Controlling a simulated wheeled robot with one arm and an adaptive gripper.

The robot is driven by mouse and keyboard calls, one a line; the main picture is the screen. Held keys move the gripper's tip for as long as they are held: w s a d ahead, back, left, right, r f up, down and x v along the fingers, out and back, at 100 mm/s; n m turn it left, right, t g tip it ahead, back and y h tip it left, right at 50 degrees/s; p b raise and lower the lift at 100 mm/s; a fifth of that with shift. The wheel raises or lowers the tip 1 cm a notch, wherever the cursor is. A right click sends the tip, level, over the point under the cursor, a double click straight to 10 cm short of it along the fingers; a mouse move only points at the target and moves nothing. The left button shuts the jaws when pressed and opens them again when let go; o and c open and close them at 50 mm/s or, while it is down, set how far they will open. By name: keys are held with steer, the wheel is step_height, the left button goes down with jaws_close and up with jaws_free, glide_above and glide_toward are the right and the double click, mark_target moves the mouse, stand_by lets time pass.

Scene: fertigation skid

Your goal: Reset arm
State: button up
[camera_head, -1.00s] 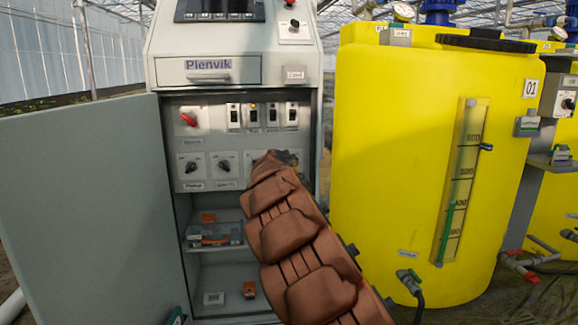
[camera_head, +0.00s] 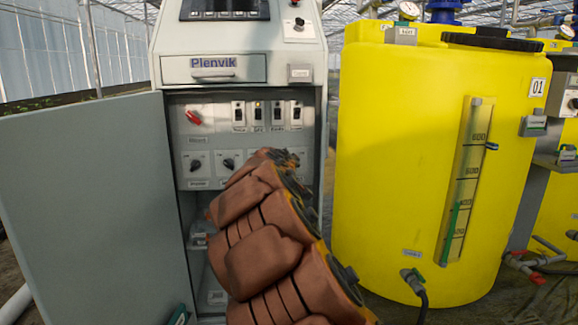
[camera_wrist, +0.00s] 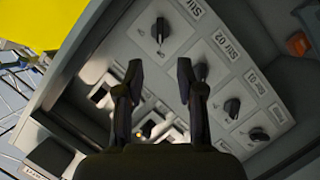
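My arm, in a brown padded cover, reaches up in front of the open grey Plenvik cabinet (camera_head: 172,235) in the head view and hides part of its panel and shelves. My gripper (camera_wrist: 158,72) shows in the wrist view with two dark fingers spread apart and nothing visible between them. Behind the fingers is the cabinet's control panel (camera_wrist: 222,58), seen tilted, with several black rotary knobs and labels. A black knob (camera_wrist: 160,30) shows beyond the gap between the fingers. I cannot tell whether the fingertips touch the panel. In the head view the gripper is hidden by the arm.
The cabinet door (camera_head: 85,210) stands open at the left. A red knob (camera_head: 193,117) and a row of switches (camera_head: 257,113) are on the panel. A large yellow tank (camera_head: 400,150) stands close at the right, with a hose at its base.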

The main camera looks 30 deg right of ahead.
stand_by(0.4)
steer(key=s+a+r+m+g+y+p, duration=0.1)
steer(key=s+r+m+g+p, duration=0.2)
steer(key=s+p, duration=0.55)
steer(key=s+a+r+m+g+p, duration=0.1)
steer(key=s+r+g+p, duration=0.1)
steer(key=s+r+p, duration=0.6)
steer(key=s+a+r+g+y+p, duration=0.1)
steer(key=s+a+g+y+p, duration=0.1)
steer(key=s+a+p, duration=0.5)
steer(key=s+a+r+n+g+y+p, duration=0.1)
steer(key=s+a+p, duration=0.7)
steer(key=s, duration=0.8)
steer(key=s+a+r+n+g+y+p, duration=0.1)
steer(key=s+a+r+g+y+p, duration=0.2)
steer(key=s+a+g+y+p, duration=0.2)
steer(key=shift+s+a+p, duration=1.45)
steer(key=shift+s+a, duration=0.4)
steer(key=shift+s, duration=1.55)
steer(key=shift+r, duration=0.1)
steer(key=shift+c, duration=0.3)
